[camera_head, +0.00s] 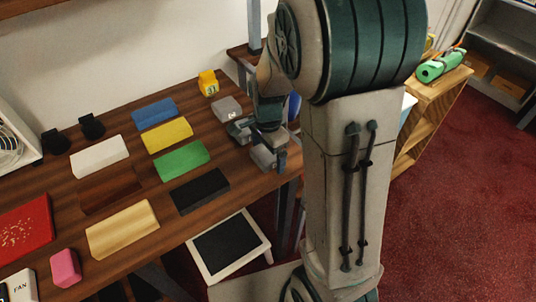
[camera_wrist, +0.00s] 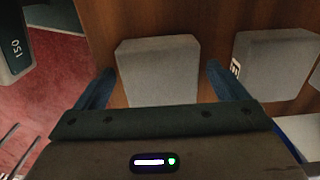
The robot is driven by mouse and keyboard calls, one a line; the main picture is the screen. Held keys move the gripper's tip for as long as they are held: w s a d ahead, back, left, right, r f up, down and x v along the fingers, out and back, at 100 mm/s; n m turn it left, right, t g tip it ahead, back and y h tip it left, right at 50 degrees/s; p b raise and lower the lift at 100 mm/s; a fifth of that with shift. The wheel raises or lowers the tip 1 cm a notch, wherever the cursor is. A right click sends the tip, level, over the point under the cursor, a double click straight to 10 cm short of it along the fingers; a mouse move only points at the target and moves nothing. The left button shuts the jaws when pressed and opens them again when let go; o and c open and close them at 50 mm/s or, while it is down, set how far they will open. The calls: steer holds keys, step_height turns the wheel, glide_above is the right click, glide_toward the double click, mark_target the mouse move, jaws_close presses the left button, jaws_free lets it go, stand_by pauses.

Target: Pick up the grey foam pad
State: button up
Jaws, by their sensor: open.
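Two similar grey blocks show, and I cannot tell for certain which is the foam pad. One plain grey block (camera_wrist: 158,72) lies between my gripper's fingers in the wrist view; in the head view it appears to be the grey block (camera_head: 264,157) near the counter's right edge, partly hidden by my gripper. The other grey block (camera_wrist: 276,62), with a small pale label on its side, lies to the right in the wrist view and farther back in the head view (camera_head: 227,108). My gripper (camera_wrist: 160,86) is open, with one finger on each side of the plain block; contact is not visible.
The wooden counter (camera_head: 130,187) holds blue (camera_head: 154,111), yellow (camera_head: 167,135), green (camera_head: 181,160) and black (camera_head: 200,190) blocks left of my gripper. A small yellow object (camera_head: 208,83) stands behind. Red carpet (camera_head: 450,190) lies beyond the counter's edge.

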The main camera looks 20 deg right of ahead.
steer(key=c, duration=1)
steer(key=shift+c, duration=0.2)
